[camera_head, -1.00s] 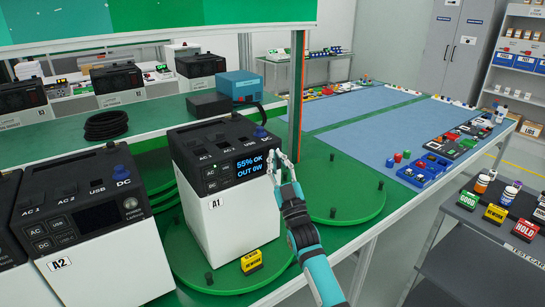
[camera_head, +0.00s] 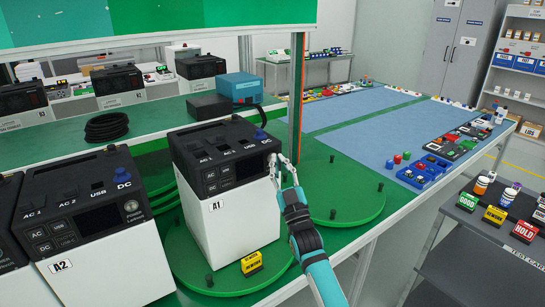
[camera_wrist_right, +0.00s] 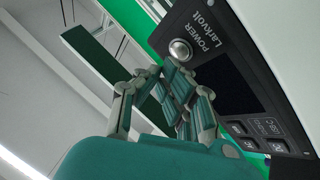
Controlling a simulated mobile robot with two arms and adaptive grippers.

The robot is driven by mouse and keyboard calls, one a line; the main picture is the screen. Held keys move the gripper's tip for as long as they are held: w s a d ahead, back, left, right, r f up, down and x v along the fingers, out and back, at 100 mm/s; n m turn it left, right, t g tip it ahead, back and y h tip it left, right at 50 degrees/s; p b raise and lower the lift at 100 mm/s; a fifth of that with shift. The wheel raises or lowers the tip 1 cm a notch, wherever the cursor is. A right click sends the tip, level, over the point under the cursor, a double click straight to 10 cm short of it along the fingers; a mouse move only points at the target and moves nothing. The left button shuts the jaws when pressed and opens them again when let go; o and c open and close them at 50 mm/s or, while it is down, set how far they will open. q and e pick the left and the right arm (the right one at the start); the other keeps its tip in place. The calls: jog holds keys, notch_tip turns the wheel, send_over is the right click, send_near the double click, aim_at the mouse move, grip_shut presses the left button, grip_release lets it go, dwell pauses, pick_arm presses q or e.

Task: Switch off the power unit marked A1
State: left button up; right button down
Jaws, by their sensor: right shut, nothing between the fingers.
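The power unit marked A1 (camera_head: 240,210), white with a black top, stands on a green turntable disc. Its front display (camera_head: 248,166) is dark. In the right wrist view the unit's black panel shows its round silver POWER button (camera_wrist_right: 180,50) and blank display (camera_wrist_right: 228,88). My right gripper (camera_head: 277,162) is shut and empty at the right end of the panel, hiding the button in the head view. In the wrist view its fingertips (camera_wrist_right: 162,72) are close beside the button; I cannot tell whether they touch the panel. My left gripper is not in view.
A similar unit marked A2 (camera_head: 100,250) stands to the left, its display dark. A yellow REWORK tag (camera_head: 251,262) sits in front of A1. A vertical orange-edged post (camera_head: 296,95) rises behind my right gripper. The green disc (camera_head: 345,200) to the right is mostly clear.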

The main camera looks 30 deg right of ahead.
jog(key=shift+s, duration=0.1)
jog(key=s, duration=0.1)
jog(key=s+p, duration=0.1)
jog(key=s, duration=0.1)
jog(key=s+p, duration=0.1)
jog(key=s, duration=0.1)
jog(key=shift+d, duration=0.25)
jog(key=shift+w, duration=0.1)
dwell(0.7)
